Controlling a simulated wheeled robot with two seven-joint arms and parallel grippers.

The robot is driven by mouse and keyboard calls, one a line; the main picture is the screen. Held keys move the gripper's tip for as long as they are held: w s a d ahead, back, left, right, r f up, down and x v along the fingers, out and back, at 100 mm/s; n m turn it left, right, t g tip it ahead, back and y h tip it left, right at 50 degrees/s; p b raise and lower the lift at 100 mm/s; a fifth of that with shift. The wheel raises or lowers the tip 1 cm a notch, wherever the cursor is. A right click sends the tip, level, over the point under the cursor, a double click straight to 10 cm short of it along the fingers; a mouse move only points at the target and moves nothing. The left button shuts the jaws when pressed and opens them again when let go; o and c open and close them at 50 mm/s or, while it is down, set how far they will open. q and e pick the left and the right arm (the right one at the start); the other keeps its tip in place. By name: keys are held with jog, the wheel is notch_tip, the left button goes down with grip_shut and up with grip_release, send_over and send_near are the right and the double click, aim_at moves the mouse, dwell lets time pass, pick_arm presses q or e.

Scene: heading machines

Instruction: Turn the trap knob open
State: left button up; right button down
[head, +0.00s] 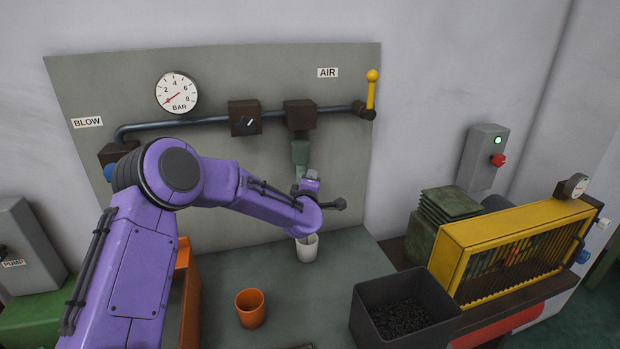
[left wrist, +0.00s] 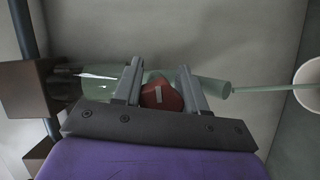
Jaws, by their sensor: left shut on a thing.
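The trap (head: 300,153) is a greenish bowl hanging under a brown block on the air pipe; my left arm partly hides it. In the left wrist view its clear body (left wrist: 210,90) lies sideways, with a red knob (left wrist: 160,93) on its near side. A pale mark on the knob points across the trap's length. My left gripper (left wrist: 160,88) has a finger on each side of the knob and is shut on it. A thin pale green line runs from the trap's end toward a white cup (head: 307,248), also in the left wrist view (left wrist: 309,86). My right gripper is not in view.
An orange cup (head: 250,307) and a dark bin (head: 405,315) stand in front. A yellow guard (head: 510,250) is at right.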

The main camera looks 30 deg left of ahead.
pick_arm(q)
jog(key=shift+f+m+g, duration=0.3)
jog(key=shift+m+g, duration=0.1)
jog(key=o, duration=1)
jog(key=shift+d, duration=0.1)
jog(key=shift+o, duration=0.2)
jog(key=shift+r, duration=0.15)
jog(key=shift+s+d, duration=0.15)
jog(key=shift+s, duration=0.15)
jog(key=b+v, duration=0.3)
jog(key=v, duration=0.6)
jog(key=shift+s, duration=0.4)
jog(key=shift+d, duration=0.15)
